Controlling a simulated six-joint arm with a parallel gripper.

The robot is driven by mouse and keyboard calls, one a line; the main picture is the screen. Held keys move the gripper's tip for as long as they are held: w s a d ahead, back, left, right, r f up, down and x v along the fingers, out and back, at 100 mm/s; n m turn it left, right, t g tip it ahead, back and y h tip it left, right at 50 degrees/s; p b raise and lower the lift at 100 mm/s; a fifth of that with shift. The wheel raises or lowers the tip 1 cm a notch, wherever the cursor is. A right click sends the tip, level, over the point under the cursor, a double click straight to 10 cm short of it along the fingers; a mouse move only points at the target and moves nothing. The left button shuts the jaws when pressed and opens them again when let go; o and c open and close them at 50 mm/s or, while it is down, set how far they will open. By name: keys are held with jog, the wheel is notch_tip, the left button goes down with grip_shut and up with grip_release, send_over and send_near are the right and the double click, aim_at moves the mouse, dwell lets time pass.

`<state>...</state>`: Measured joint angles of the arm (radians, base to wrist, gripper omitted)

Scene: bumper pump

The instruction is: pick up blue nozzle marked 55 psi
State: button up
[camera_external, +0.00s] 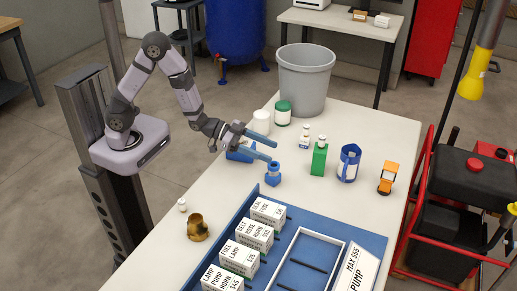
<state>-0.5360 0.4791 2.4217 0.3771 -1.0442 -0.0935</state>
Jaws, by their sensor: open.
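My gripper (273,150) is open, its two blue fingers apart and pointing right above the white table. A small blue piece (272,174), shaped like a nozzle with a wider base, stands on the table just below and in front of the fingertips, apart from them as far as I can see. Another blue object (240,154) lies behind and under the gripper, partly hidden by it. No 55 psi marking is readable on either, so I cannot tell which one bears it.
A blue tray (371,241) with white labelled boxes (254,235) fills the table's front. A brass fitting (198,228) stands left of it. A green bottle (319,160), a blue mug (348,163) and an orange toy vehicle (388,178) stand right. A grey bin (305,80) stands behind.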

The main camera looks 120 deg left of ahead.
aim_at(273, 173)
notch_tip(273, 173, down, 7)
jog(key=shift+r, duration=0.15)
jog(key=shift+p+x, duration=0.9)
jog(key=shift+x, duration=2.8)
jog(key=shift+s+d, duration=0.1)
jog(key=shift+d, duration=0.1)
jog(key=c, duration=1.3)
